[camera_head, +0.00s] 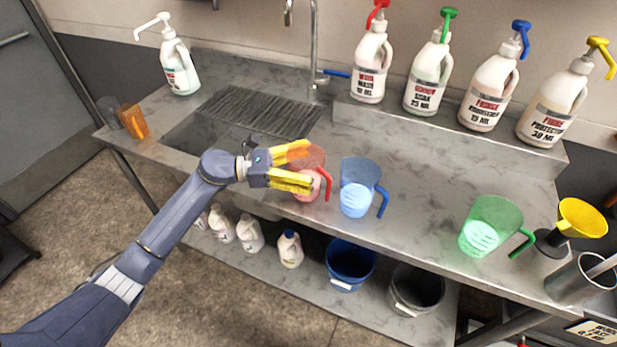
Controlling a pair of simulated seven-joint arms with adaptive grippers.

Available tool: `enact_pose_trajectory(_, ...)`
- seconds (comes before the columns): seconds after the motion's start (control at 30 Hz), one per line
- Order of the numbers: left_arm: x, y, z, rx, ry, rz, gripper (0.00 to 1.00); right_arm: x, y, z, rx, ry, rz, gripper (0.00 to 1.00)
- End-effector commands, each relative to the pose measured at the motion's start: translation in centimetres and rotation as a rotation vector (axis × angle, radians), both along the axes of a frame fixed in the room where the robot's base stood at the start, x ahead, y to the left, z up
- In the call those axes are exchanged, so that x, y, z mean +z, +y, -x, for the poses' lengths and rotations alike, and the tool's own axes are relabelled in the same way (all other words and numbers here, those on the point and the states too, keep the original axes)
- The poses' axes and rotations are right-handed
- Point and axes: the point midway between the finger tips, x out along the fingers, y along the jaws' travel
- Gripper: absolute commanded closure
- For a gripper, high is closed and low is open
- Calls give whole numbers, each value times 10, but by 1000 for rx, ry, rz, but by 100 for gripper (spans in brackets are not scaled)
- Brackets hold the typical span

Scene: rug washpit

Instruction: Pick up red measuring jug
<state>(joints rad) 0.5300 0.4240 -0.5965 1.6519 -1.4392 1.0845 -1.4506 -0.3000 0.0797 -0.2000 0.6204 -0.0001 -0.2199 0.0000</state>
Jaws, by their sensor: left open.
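The red measuring jug (315,160) stands upright on the metal counter (415,185), its red handle facing right. My left gripper (300,166) has two yellow fingers, spread open, one at the far side and one at the near side of the jug. The fingers overlap the jug in the picture and hide part of it. I cannot tell whether they touch it. My right gripper is not in view.
A blue jug (358,185) stands close to the right of the red one. A green jug (490,225) and yellow funnel (580,218) are further right. An orange cup (134,121) is at the left end. Several pump bottles (430,75) line the back shelf. A tap (313,50) rises behind.

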Motion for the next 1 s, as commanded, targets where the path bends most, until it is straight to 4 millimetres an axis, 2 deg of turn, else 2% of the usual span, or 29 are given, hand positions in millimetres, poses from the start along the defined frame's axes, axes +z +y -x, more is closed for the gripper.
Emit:
enact_pose_trajectory(0.27, 0, -4, -1, 1, 1, -1, 0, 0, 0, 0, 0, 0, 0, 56)
enact_pose_trajectory(0.8, 0, -4, 0, 1, 1, -1, 63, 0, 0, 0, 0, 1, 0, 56)
enact_pose_trajectory(1.0, 0, -4, -1, 0, 1, 1, 65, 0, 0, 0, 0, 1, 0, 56)
